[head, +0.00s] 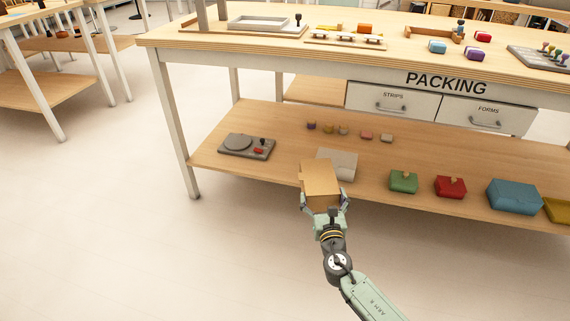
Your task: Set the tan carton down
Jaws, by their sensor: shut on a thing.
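The tan carton (319,179) is a boxy orange-tan carton in the head view, near the front edge of the lower shelf. My gripper (323,203) is shut on the carton from the front, with a finger on each side of its lower part. The carton covers part of a pale grey box (343,160) behind it. I cannot tell whether the carton touches the shelf or hangs in front of its edge.
The lower shelf (290,138) holds a grey device (246,146) at left, and a green box (403,181), red box (450,187) and blue box (514,196) at right. Several small blocks stand behind. Bare shelf lies between the device and the grey box. Drawers (393,101) hang above.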

